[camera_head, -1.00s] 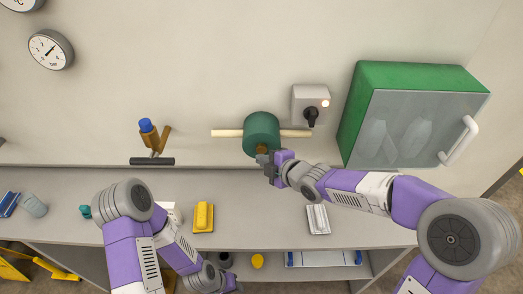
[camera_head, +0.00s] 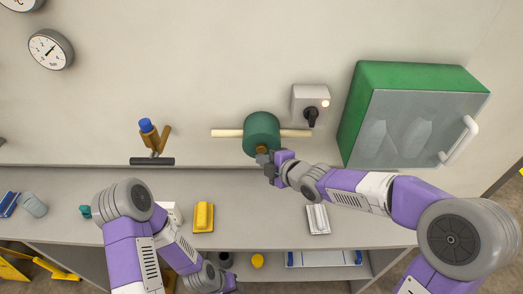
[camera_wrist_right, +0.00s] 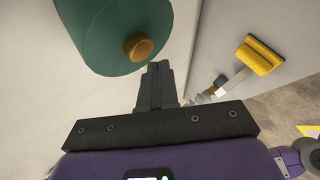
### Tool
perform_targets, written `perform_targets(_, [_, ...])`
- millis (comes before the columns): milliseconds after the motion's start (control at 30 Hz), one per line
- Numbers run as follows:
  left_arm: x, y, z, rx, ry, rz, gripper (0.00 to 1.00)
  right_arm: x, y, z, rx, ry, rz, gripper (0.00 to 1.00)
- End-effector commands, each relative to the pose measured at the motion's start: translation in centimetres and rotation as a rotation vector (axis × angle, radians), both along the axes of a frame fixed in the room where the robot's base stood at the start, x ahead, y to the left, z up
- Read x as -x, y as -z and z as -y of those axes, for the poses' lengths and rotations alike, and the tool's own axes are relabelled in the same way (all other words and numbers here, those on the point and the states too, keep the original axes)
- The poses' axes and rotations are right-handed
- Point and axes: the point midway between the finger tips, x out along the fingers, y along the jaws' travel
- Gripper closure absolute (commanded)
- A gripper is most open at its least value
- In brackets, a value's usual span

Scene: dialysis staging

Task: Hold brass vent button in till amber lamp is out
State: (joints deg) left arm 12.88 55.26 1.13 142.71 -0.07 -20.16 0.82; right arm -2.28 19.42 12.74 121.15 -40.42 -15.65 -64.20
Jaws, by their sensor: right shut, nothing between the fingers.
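The brass vent button (camera_head: 262,150) sticks out of the lower front of a dark green cylinder (camera_head: 262,128) on the wall. It also shows in the right wrist view (camera_wrist_right: 139,47). My right gripper (camera_head: 262,158) is shut and empty, its fingertips (camera_wrist_right: 158,66) close beside the button; contact cannot be told.
A pale rod (camera_head: 228,133) runs sideways behind the cylinder. A green cabinet (camera_head: 365,85) with a glass door is on the right. A yellow block (camera_head: 203,217) and a pale ribbed item (camera_head: 318,219) lie on the counter (camera_head: 262,210). A blue-topped wall fitting (camera_head: 147,127) is left.

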Motion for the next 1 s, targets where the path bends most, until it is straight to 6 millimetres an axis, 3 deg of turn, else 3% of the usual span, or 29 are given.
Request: perform_targets(1000, [0.00,-0.19,-0.01,0.000,0.000,0.000,0.57,-0.94,-0.01,0.01,0.000,0.000,0.000,1.00])
